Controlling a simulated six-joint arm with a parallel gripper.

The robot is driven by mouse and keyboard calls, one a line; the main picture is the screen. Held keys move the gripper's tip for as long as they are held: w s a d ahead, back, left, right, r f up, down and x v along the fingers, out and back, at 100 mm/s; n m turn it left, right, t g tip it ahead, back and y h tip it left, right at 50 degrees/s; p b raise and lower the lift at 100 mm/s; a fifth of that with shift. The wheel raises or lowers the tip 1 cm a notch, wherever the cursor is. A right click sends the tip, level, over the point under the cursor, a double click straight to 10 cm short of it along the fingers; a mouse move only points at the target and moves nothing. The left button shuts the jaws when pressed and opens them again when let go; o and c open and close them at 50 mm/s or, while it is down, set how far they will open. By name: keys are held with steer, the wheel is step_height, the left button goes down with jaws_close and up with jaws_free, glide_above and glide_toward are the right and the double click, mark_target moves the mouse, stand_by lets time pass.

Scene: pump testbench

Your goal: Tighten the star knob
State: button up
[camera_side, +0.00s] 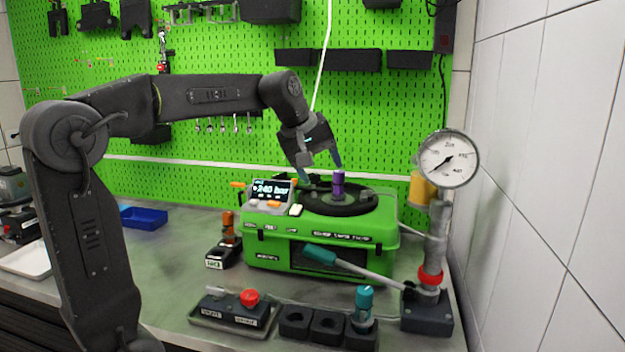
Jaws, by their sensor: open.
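My gripper (320,168) is open, with its blue-tipped fingers pointing down above the green test unit (318,228). A purple upright cylinder (338,186) stands at the middle of a black round plate (350,203) on top of the unit. The fingertips are above and to the left of the cylinder. I cannot tell from this view whether they touch anything. No star-shaped knob shows clearly. The far side of the round plate is partly hidden.
A pressure gauge (448,160) stands on a grey column at right, with a teal-handled lever (350,266) in front of the unit. A red-button box (236,305) and black block holder (328,325) lie in front. A blue tray (143,217) sits at left.

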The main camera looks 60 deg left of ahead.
steer(key=w+a+r+m+g+y, duration=0.25)
steer(key=w+a, duration=0.45)
steer(key=a, duration=0.4)
steer(key=m, duration=0.1)
glide_toward(313, 174)
steer(key=shift+g, duration=0.25)
steer(key=x, duration=1)
steer(key=shift+w+r, duration=0.1)
steer(key=shift+w, duration=0.1)
steer(key=shift+c, duration=0.5)
steer(key=c, duration=0.8)
